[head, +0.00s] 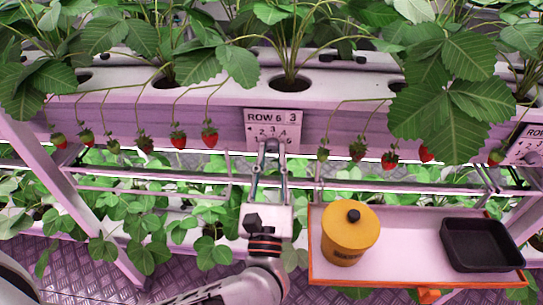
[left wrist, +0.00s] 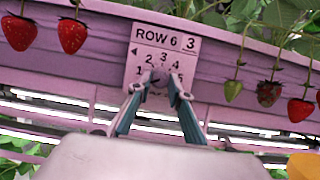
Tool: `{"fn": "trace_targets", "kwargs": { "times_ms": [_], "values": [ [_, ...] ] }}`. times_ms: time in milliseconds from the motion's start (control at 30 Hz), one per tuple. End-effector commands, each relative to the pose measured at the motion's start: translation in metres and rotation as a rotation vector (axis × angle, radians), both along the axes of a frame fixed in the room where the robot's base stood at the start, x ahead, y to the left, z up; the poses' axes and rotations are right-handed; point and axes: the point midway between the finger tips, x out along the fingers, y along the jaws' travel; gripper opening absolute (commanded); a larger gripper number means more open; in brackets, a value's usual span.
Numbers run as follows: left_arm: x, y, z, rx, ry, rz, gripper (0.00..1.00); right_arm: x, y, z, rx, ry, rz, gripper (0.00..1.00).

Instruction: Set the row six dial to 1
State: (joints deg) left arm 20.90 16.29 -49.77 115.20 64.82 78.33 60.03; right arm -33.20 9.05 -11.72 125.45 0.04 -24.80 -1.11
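The row six plate (head: 273,115) is a white label on the front of the pink planter beam. It reads "ROW 6" with a boxed 3 and an arc of numbers; it also shows in the left wrist view (left wrist: 150,48). The dial knob (left wrist: 160,76) sits low on the plate, mostly hidden by my fingertips. My left gripper (head: 271,146) is at the plate, its fingers drawn in on either side of the knob and apparently closed on it. In the left wrist view, the fingertips (left wrist: 161,82) cover part of the lower numbers. My right gripper is out of view.
Strawberries (head: 178,137) hang along the beam on both sides of the plate. A tray (head: 400,220) with an orange rim holds a yellow lidded canister (head: 349,242) and a black bin (head: 483,243), right of my left arm. Another row plate (head: 526,146) is at the far right.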

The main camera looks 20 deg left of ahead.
Motion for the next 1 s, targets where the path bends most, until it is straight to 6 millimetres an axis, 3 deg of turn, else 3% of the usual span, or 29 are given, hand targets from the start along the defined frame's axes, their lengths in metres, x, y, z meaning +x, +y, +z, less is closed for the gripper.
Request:
{"fn": "trace_targets", "kwargs": {
  "times_ms": [467,700,1000],
  "values": [
    [0.000,0.001,0.003,0.052,0.011,0.000,0.00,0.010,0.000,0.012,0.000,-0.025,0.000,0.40],
    [-0.001,0.002,0.007,0.200,0.050,0.002,0.00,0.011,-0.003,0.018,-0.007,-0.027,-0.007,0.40],
    [-0.001,0.005,0.010,0.429,0.115,0.003,0.00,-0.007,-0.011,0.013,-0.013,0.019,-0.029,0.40]
  ]
}}
